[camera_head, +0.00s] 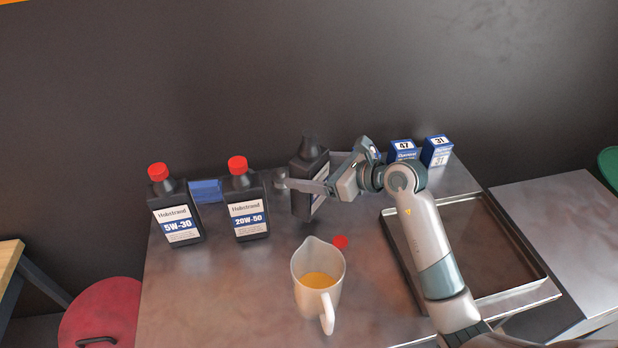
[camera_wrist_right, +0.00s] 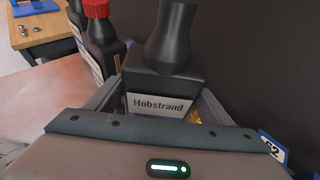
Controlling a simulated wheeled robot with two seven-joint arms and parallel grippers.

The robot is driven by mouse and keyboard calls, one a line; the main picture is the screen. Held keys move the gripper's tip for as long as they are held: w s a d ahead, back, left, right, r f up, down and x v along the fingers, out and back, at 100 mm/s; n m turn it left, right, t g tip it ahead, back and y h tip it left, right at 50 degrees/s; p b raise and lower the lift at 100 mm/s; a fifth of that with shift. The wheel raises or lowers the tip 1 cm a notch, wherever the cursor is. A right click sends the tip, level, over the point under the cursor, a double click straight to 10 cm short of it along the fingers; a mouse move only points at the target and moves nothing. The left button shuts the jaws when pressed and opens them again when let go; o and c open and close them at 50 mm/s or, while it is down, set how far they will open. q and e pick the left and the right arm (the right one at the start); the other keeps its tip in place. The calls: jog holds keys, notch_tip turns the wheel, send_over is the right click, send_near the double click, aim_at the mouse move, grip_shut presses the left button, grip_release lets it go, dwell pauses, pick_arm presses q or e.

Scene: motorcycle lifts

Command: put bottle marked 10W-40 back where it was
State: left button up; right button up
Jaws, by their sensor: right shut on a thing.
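A black oil bottle without a cap (camera_head: 303,172) stands near the back of the metal table, slightly tilted in the head view. My right gripper (camera_head: 310,186) is shut around its body. In the right wrist view the bottle (camera_wrist_right: 165,85) shows a "Hobstrand" label between my gripper's fingers (camera_wrist_right: 155,108); its grade marking is hidden. Whether its base touches the table is unclear. A red cap (camera_head: 340,242) lies on the table in front of it. The 5W-30 bottle (camera_head: 175,208) and the 20W-50 bottle (camera_head: 247,203) stand to the left, both with red caps. My left gripper is not in view.
A metal tray (camera_head: 532,255) is on the right, under my right arm. Blue boxes marked 47 (camera_head: 403,149) and 31 (camera_head: 437,150) stand at the back right. A blue item (camera_head: 206,191) lies between the two capped bottles.

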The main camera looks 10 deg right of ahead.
jog(key=shift+w+f, duration=0.1)
jog(key=shift+w, duration=0.2)
jog(key=shift+f, duration=0.1)
notch_tip(320, 180, down, 4)
jog(key=shift+r+p, duration=0.1)
jog(key=shift+p, duration=0.75)
jog(key=shift+f, duration=0.2)
jog(key=o, duration=1.8)
jog(key=shift+s, duration=0.1)
